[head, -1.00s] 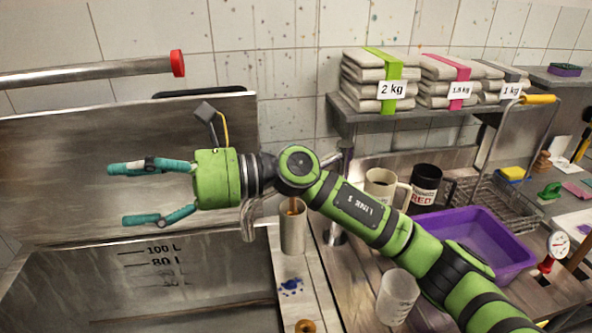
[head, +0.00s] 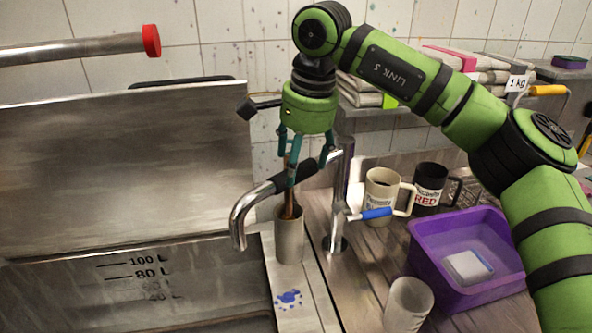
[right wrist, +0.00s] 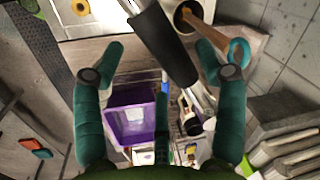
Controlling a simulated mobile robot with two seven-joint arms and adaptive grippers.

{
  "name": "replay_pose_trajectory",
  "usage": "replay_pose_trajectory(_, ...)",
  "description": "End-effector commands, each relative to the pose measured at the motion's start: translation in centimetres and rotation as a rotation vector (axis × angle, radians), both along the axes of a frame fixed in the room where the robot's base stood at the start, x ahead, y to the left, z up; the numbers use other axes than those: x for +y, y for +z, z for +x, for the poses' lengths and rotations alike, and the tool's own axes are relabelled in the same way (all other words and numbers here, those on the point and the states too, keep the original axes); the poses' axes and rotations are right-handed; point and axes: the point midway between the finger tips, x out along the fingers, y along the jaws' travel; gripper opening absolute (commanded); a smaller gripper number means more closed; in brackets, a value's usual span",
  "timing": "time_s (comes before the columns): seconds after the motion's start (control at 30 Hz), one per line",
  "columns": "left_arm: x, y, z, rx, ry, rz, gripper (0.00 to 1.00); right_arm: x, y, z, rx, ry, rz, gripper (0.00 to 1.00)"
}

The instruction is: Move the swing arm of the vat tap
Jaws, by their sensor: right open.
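The vat tap is a steel post (head: 338,205) with a swing arm that reaches left and bends down in a steel spout (head: 243,208) near the vat's edge. The arm carries a black sleeve (head: 324,164), which shows in the right wrist view as a black bar (right wrist: 165,45). My right gripper (head: 308,166) points down over the sleeve, open. In the right wrist view its teal fingers (right wrist: 160,52) stand apart with the sleeve between them; contact cannot be told. My left gripper is not in view.
A metal cup (head: 289,242) with a wooden-handled tool stands under the arm. A blue-handled lever (head: 376,213) sticks out from the post. Mugs (head: 381,187), a purple tub (head: 430,254) and a white cup (head: 408,303) stand to the right. The vat (head: 90,300) is at left.

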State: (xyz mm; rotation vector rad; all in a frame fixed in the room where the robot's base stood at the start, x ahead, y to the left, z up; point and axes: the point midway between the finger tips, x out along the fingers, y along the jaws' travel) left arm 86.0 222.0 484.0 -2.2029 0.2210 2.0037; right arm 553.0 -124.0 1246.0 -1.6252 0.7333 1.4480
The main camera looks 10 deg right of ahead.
Motion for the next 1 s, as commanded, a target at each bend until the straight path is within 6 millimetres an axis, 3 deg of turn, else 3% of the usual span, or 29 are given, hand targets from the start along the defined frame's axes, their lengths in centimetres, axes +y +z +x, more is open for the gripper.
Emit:
replay_pose_trajectory(0.2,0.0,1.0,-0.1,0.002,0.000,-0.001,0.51,0.3,-2.5,0.4,0.001,-0.002,0.002,0.72)
replay_pose_trajectory(0.53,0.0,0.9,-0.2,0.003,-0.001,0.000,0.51,0.4,-3.1,0.5,-0.001,-0.001,0.003,0.72)
replay_pose_trajectory(0.57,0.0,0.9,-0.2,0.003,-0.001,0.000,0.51,0.4,-3.1,0.5,-0.001,-0.001,0.003,0.68)
replay_pose_trajectory(0.73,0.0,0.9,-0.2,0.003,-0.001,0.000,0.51,0.4,-3.1,0.5,0.000,-0.001,0.002,0.00)
replay_pose_trajectory(1.0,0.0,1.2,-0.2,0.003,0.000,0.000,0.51,0.3,-3.1,0.6,0.001,0.010,0.002,0.00)
